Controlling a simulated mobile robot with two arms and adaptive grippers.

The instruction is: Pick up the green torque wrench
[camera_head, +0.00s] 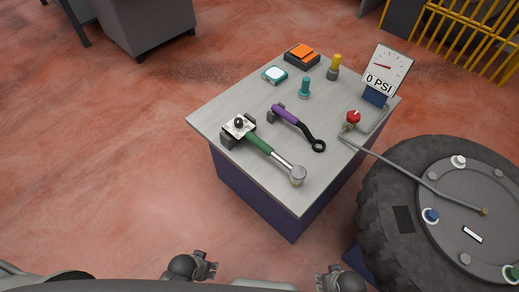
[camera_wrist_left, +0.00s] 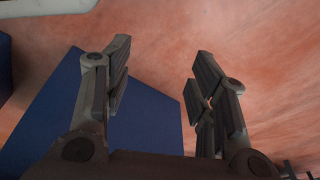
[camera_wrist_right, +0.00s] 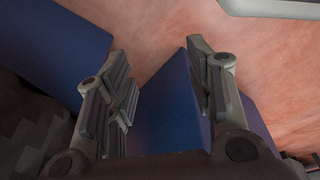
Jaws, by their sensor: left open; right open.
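The green torque wrench (camera_head: 259,144) lies on the table (camera_head: 233,92), with its silver shaft and round head towards the front corner. Its handle end is at a dark block with a white dial-like plate (camera_head: 238,125). My left gripper (camera_head: 207,267) is at the bottom of the head view, in front of the table and well apart from the wrench. It is open and empty in the left wrist view (camera_wrist_left: 160,85). My right gripper (camera_head: 328,273) is at the bottom too, near the tire. It is open and empty in the right wrist view (camera_wrist_right: 160,85).
A purple-handled wrench (camera_head: 298,127) lies beside the green one. A gauge (camera_head: 386,70), a red-knobbed valve (camera_head: 352,119) and a pipe stand at the table's right. A large tire (camera_head: 385,190) is at right. The red floor (camera_head: 120,180) at left is clear.

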